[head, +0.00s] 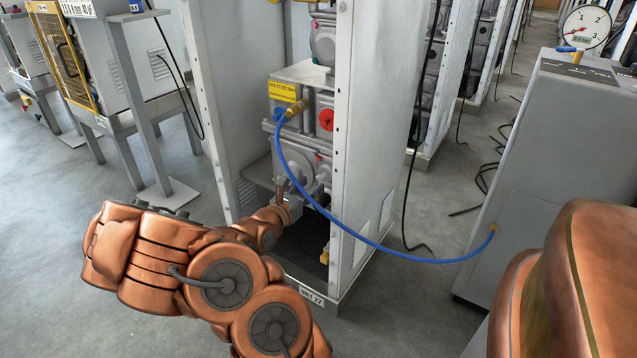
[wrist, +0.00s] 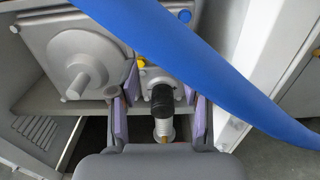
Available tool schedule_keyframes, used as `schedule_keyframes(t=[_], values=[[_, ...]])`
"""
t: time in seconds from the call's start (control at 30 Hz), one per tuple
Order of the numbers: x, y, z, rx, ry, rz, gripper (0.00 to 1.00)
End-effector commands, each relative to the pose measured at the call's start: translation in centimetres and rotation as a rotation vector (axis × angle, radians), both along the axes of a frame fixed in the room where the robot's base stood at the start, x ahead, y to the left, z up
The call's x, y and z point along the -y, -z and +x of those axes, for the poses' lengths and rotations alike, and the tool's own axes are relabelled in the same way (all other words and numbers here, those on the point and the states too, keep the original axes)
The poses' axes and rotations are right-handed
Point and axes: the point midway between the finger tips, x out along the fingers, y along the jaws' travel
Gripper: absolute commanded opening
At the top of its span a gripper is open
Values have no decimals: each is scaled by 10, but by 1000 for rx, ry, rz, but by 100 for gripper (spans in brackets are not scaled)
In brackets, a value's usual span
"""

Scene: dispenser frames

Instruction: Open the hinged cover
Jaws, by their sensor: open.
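My gripper (head: 292,192) reaches into the lower part of the open dispenser frame (head: 190,80). In the wrist view my gripper (wrist: 160,88) is open, with purple pads on both fingers. Between the fingers, farther in, is a black and grey cylindrical fitting (wrist: 162,104) with a brass-coloured tip. I cannot tell whether the fingers touch it. Left of the fingers is a grey housing (wrist: 60,45) with a round raised boss. I cannot make out which part is the hinged cover. The fingertips are partly hidden in the head view.
A blue hose (head: 345,228) runs from the frame to a grey cabinet (head: 545,150) with a gauge (head: 585,27). In the wrist view the hose (wrist: 215,75) crosses close to the camera. The frame's white right panel (head: 365,150) stands beside my gripper.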

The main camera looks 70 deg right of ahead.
Motion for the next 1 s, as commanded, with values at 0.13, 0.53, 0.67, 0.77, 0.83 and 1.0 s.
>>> schedule_keyframes(t=[0.13,0.53,0.67,0.77,0.83,1.0], values=[[15,1,-4,3,2,-2,48],[42,1,-10,0,1,-1,48],[45,0,-10,0,0,-1,48],[45,0,-10,-1,0,-1,48],[45,0,-10,-1,0,-1,48],[45,0,-10,-1,0,-1,41]])
